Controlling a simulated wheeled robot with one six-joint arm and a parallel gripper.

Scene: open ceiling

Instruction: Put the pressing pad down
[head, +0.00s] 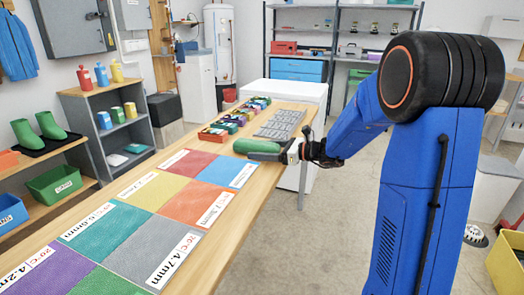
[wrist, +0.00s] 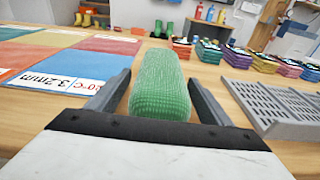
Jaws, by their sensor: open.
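The pressing pad looks like a green, rounded, ribbed block. In the wrist view the pad (wrist: 161,85) lies between the two dark fingers of my gripper (wrist: 157,92), with a visible gap on each side. The fingers are open and do not appear to touch it. In the head view the green pad (head: 256,146) is at the right edge of the wooden table (head: 187,240), with my gripper (head: 268,156) beside it. It seems to rest on the table top, but its underside is hidden.
Coloured mats with temperature and thickness labels (head: 128,222) cover the near table. Grey slotted racks (wrist: 275,105) lie right of the pad. Several small coloured stacks (head: 216,132) stand behind. Bare wood (wrist: 210,75) surrounds the pad. The table's right edge is close to my arm.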

